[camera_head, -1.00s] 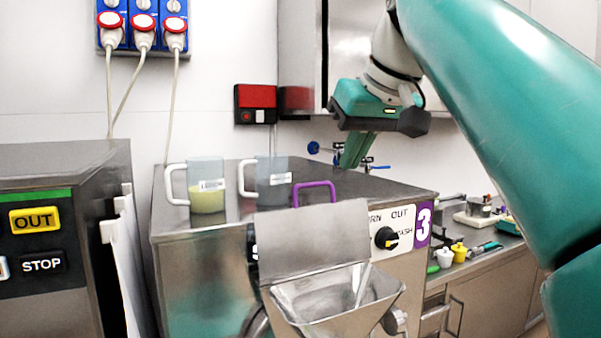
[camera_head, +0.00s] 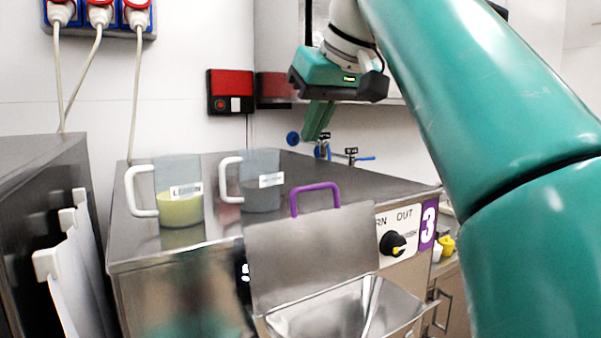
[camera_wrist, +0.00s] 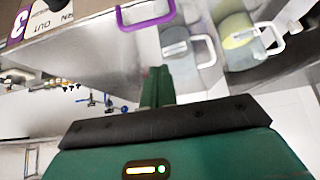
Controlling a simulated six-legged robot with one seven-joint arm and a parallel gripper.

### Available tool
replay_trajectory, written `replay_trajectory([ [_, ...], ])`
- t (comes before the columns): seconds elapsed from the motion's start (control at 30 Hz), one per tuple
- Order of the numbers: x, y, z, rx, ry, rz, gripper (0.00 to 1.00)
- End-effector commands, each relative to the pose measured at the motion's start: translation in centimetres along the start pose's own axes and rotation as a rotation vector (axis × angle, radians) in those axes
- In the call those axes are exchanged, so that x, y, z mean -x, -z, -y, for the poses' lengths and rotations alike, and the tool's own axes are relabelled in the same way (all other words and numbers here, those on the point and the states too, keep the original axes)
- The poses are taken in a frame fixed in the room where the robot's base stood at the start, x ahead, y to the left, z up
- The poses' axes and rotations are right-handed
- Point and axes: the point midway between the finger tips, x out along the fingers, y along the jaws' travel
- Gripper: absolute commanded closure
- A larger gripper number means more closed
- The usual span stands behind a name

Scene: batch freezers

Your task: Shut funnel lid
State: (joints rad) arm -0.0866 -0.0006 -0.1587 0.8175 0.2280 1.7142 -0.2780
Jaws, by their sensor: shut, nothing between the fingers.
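The funnel (camera_head: 345,310) is an open metal hopper on the front of the batch freezer marked 3. Its flat metal lid (camera_head: 312,250) stands raised behind the opening, with a purple handle (camera_head: 315,187) on its top edge. The handle also shows at the top of the wrist view (camera_wrist: 150,20). My gripper (camera_head: 318,122) is above and behind the lid, over the freezer's back area, with its green fingers pointing down. The fingers are together, empty and apart from the handle. In the wrist view the fingers (camera_wrist: 157,85) show below the handle.
Two jugs with white handles stand on the freezer top, one with yellow liquid (camera_head: 180,208) and one grey (camera_head: 262,195). A black dial (camera_head: 392,243) is right of the lid. Blue-handled taps (camera_head: 350,156) are on the back wall. Another machine (camera_head: 40,160) stands at the left.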

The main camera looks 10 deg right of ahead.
Motion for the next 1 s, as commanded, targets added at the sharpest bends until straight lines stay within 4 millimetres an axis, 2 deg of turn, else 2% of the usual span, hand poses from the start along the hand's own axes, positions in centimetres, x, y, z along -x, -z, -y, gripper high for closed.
replay_trajectory([
  [0.13, -0.3, -0.3, 0.0, 0.001, 0.001, 0.0, 1.0],
  [0.27, -1.8, -0.5, 0.1, 0.001, 0.002, 0.001, 1.0],
  [0.67, -9.6, -0.5, 0.1, 0.002, 0.002, 0.002, 1.0],
  [0.83, -8.0, -2.3, 0.1, 0.002, 0.0, -0.004, 1.0],
  [1.0, -7.3, -3.2, 0.0, 0.001, 0.0, -0.002, 1.0],
])
